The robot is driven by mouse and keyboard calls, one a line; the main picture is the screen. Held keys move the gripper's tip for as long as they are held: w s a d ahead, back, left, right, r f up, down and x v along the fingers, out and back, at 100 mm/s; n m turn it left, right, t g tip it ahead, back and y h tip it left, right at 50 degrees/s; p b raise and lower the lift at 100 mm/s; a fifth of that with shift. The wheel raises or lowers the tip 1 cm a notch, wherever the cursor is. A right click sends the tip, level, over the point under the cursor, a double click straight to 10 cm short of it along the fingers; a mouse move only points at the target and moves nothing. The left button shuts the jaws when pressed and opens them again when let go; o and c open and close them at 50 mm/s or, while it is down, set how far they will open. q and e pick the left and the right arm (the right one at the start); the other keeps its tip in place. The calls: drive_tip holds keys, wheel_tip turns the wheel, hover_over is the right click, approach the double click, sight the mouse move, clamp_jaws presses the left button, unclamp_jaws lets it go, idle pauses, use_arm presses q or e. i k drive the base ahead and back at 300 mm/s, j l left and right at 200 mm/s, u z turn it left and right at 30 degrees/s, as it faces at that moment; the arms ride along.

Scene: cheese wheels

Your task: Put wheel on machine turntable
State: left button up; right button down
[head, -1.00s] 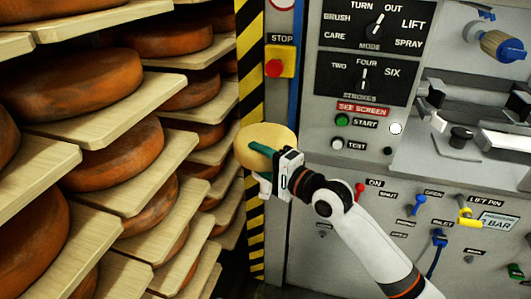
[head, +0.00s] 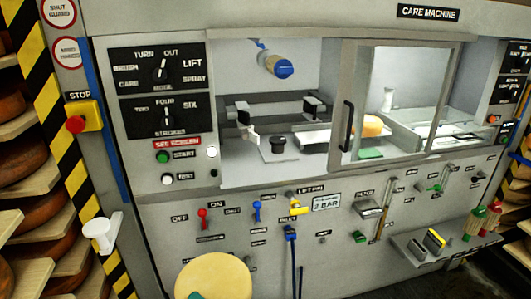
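A pale yellow cheese wheel (head: 213,277) shows at the bottom of the head view, in front of the machine's lower panel, its lower part cut off. A small teal fingertip of my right gripper (head: 195,296) shows against its lower edge; the rest of that gripper is out of frame. The care machine (head: 428,13) fills the view. Its open bay holds a black round knob-like piece (head: 278,146) between dark clamp-like parts. I cannot clearly make out the turntable. My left gripper is not in view.
A sliding glass door with a black handle (head: 347,126) covers the bay's right part; an orange-yellow block or wheel (head: 372,127) sits behind it. A white fitting (head: 100,234) sticks out by the striped post. Shelves with wheels (head: 12,187) stand left. A small tray (head: 425,250) juts out lower right.

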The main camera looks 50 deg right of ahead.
sight(278, 138)
drive_tip(key=z, duration=1)
drive_tip(key=i+l, duration=0.05)
